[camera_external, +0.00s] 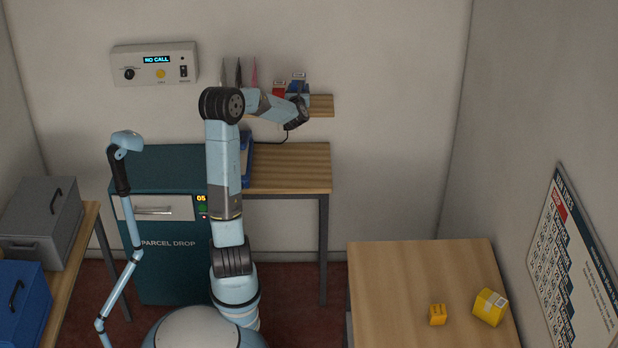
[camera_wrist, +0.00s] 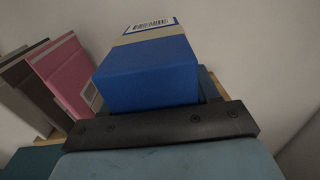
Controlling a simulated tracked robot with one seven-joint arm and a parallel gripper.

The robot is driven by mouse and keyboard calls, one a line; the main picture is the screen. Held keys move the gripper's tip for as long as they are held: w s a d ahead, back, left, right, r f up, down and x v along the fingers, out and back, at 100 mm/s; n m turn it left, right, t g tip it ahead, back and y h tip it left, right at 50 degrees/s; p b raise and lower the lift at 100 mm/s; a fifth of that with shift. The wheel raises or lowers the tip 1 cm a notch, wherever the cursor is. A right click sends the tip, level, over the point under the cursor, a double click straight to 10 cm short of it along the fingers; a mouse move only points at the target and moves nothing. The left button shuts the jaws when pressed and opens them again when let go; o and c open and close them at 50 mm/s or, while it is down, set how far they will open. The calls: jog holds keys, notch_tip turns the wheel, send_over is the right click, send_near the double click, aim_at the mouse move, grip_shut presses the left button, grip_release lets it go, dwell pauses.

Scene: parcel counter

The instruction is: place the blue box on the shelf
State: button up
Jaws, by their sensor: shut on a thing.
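The fingertips are mostly hidden by the box. I cannot tell whether the underside of the box touches the shelf, because my wrist covers that part.
Upright grey and pink folders (camera_wrist: 68,75) stand on the shelf to the left. Yellow boxes (camera_external: 490,307) sit on the right table. The right end of the shelf is bare.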

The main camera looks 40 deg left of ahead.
jog(key=shift+n+g+y, duration=0.4)
jog(key=shift+y, duration=0.1)
jog(key=w+a+f, duration=0.2)
jog(key=w+a, duration=0.1)
jog(key=w+a+f, duration=0.3)
jog(key=w, duration=0.1)
jog(key=w+a+f, duration=0.2)
jog(key=w+a, duration=0.1)
jog(key=shift+w+f, duration=0.2)
jog(key=shift+f, duration=0.2)
jog(key=shift+w+f, duration=0.1)
jog(key=shift+f, duration=1.65)
jog(key=shift+w, duration=0.1)
jog(key=o, duration=1.2)
jog(key=shift+f, duration=0.1)
